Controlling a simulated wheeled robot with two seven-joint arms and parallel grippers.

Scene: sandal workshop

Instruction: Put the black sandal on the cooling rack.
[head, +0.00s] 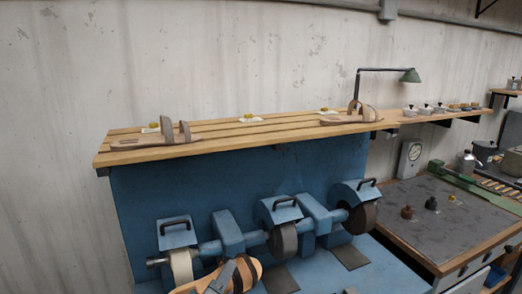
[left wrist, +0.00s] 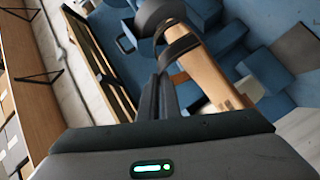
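The black sandal, with dark straps and a tan sole (head: 249,270), is at the bottom of the head view, in front of the blue machine. In the left wrist view its sole (left wrist: 207,72) and dark straps stand just beyond the fingers. My left gripper (left wrist: 163,85) has its dark fingers close together at the straps and appears shut on one; the exact contact is partly hidden. The cooling rack (head: 222,137) looks to be the slatted wooden shelf above the machine. My right gripper is not in view.
A tan sandal (head: 150,143) lies on the rack's left end and another (head: 345,119) near its right end. Yellow pieces on white cards sit along its back, with bare slats between the sandals. A blue grinding machine (head: 230,235) with wheels and handles stands below. A green lamp (head: 408,76) stands at right.

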